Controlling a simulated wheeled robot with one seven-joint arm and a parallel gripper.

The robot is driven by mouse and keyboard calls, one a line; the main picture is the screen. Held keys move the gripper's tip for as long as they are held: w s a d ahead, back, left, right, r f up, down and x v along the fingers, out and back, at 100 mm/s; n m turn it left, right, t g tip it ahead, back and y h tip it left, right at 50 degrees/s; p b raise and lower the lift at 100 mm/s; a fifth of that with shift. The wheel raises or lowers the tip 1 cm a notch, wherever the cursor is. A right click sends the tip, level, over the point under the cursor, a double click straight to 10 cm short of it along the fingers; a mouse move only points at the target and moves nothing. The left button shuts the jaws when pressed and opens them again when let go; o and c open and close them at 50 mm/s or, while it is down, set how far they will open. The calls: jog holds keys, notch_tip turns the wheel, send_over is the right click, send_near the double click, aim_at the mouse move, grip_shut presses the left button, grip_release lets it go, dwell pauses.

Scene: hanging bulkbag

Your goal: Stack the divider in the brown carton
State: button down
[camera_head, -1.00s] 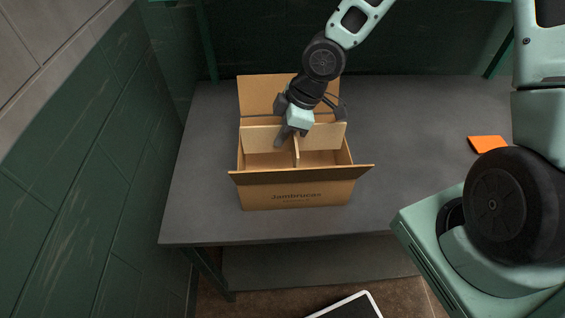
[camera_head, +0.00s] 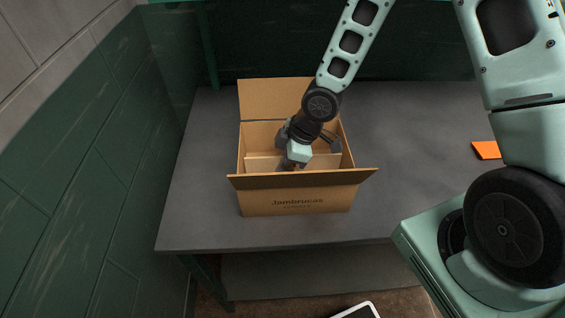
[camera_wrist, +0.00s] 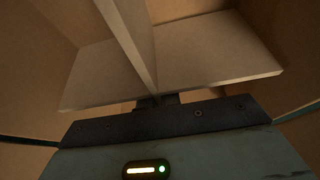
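The brown carton (camera_head: 258,203) stands open on the grey table, its back flap raised and its front flap folded outward. The tan cardboard divider (camera_head: 262,162) is inside the carton, low between the walls. My gripper (camera_head: 291,166) reaches down into the carton at the divider's middle. In the wrist view the divider (camera_wrist: 215,50) shows as crossing panels right at my gripper (camera_wrist: 158,100), which appears shut on it. The fingertips are mostly hidden, and the divider's lower edge and the carton floor below it are hidden by the front wall.
The grey table (camera_head: 410,150) has free room to the right of the carton. An orange flat item (camera_head: 486,150) lies at its right side. A dark green wall (camera_head: 80,140) stands on the left. A white-edged dark object (camera_head: 357,311) is at the bottom, below table height.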

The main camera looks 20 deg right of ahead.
jog(key=shift+f, duration=0.35)
jog(key=c, duration=1.6)
grip_release()
jog(key=shift+r, duration=0.1)
jog(key=shift+r+p, duration=0.3)
jog(key=shift+r, duration=0.2)
jog(key=p+v, duration=0.3)
jog(key=v, duration=0.8)
jog(key=shift+s+d+r, duration=0.1)
jog(key=shift+r, duration=0.15)
jog(key=s+a+r+m+h, duration=0.2)
jog(key=s+r, duration=0.4)
jog(key=s, duration=0.3)
jog(key=s+a+r+m+g+h, duration=0.1)
jog(key=s+a+r+m, duration=0.3)
jog(key=s, duration=0.6)
notch_tip(320, 180, up, 3)
jog(key=shift+s+a+r+m+h, duration=0.15)
jog(key=shift+s+a+m+h, duration=0.2)
jog(key=shift+a, duration=0.65)
